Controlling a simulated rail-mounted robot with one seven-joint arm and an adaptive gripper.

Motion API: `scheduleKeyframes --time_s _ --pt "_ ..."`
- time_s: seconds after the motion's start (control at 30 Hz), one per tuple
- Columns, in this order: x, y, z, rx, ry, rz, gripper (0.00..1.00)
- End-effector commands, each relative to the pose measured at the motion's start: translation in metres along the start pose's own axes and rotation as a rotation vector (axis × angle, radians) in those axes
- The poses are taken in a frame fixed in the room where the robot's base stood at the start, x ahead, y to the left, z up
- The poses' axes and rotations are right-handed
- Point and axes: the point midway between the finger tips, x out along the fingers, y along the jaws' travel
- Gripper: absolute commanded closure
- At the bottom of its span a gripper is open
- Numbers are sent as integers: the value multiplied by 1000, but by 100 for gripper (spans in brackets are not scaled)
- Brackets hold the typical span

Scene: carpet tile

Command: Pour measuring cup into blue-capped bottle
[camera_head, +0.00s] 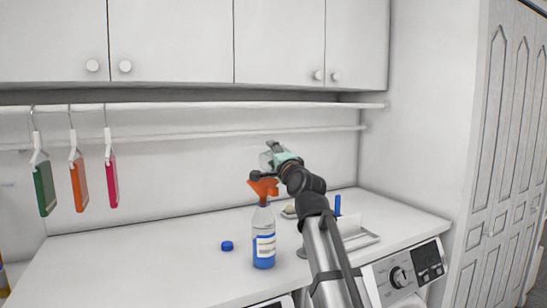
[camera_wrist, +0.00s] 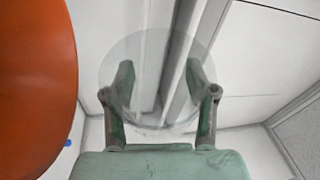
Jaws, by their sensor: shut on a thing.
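The bottle (camera_head: 263,250) stands upright on the counter, clear with a white label and blue at its base. An orange funnel (camera_head: 263,187) sits in its mouth and fills the left of the wrist view (camera_wrist: 35,85). The blue cap (camera_head: 227,246) lies on the counter left of the bottle. My gripper (camera_wrist: 160,75) is shut on the clear measuring cup (camera_wrist: 150,48), seen between both fingers in the wrist view. In the head view the cup (camera_head: 266,160) is above and close to the funnel, partly hidden by my gripper. Its tilt and contents are unclear.
A white tray (camera_head: 362,240) and an upright blue object (camera_head: 337,205) are on the counter (camera_head: 130,265) at right, behind my arm. A rail (camera_head: 200,106) crosses the wall behind, with green, orange and pink items hanging at left. The counter's left is clear.

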Motion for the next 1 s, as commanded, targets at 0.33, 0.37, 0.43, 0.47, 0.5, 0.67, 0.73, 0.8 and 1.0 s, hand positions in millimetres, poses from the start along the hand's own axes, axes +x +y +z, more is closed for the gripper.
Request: scheduleKeyframes --time_s 0.33,0.37,0.43,0.47,0.5,0.67,0.73,0.8,1.0 --pt "0 0 1 -12 -2 -5 82" --pt "0 0 1 -12 -2 -6 82" --pt "0 0 1 -15 -2 -7 82" --pt "0 -1 1 -16 -2 -7 82" --pt "0 -1 1 -17 -2 -8 82" --pt "0 -1 1 -23 -3 -10 82" --pt "0 -1 1 -26 -3 -11 82" --pt "0 -2 1 -28 -4 -12 82" --pt "0 -2 1 -35 -4 -15 82"
